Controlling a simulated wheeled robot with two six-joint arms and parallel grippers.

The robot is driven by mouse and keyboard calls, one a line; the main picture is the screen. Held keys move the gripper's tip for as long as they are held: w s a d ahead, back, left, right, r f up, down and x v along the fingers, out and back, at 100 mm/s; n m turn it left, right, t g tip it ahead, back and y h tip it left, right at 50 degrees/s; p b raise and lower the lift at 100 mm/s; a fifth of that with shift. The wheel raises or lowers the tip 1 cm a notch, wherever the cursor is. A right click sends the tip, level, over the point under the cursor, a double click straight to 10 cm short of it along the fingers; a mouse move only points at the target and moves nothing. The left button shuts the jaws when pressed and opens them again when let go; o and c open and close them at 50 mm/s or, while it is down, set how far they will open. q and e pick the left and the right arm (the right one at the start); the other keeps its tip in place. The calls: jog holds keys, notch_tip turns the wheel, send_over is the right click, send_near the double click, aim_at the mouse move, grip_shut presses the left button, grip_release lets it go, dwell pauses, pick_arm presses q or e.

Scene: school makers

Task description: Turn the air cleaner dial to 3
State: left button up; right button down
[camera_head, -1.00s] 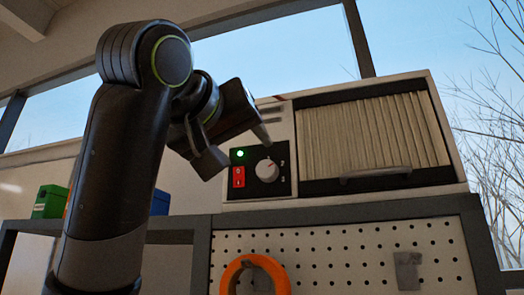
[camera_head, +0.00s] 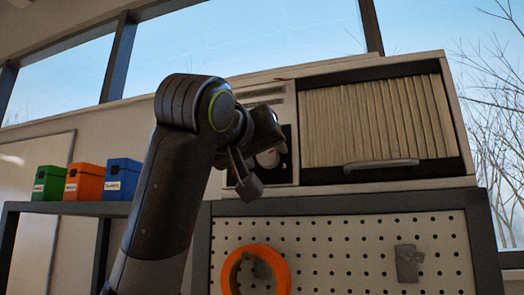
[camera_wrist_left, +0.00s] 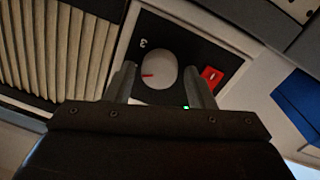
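The air cleaner (camera_head: 455,120) is a pale box on a shelf, with a pleated filter behind a dark frame. Its round white dial (camera_head: 268,158) is partly hidden by my left gripper (camera_head: 266,168) in the head view. In the left wrist view the dial (camera_wrist_left: 155,70) shows between the two spread fingers of my left gripper (camera_wrist_left: 161,82), with small gaps seen at its sides. Its red mark points left in that view, and the printed 3 (camera_wrist_left: 142,43) lies above and left of the dial, off the mark. My right gripper is not in view.
Beside the dial are a red switch (camera_wrist_left: 211,75) and a lit green lamp (camera_wrist_left: 186,107). A handle (camera_head: 382,165) juts from the filter frame. Green (camera_head: 49,183), orange (camera_head: 84,182) and blue (camera_head: 123,179) boxes stand left. An orange ring (camera_head: 281,266) hangs on the pegboard below.

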pick_arm(q)
jog(key=c, duration=0.8)
jog(key=shift+m+b, duration=0.6)
jog(key=shift+m, duration=0.5)
jog(key=m+b, duration=0.1)
jog(key=m, duration=0.2)
jog(key=shift+d, duration=0.1)
jog(key=m+b, duration=0.1)
jog(key=m, duration=0.2)
jog(key=shift+m+y, duration=0.3)
jog(key=shift+m, duration=0.1)
jog(key=shift+d+r+m, duration=0.1)
jog(key=shift+m, duration=1.1)
jog(key=shift+b, duration=0.3)
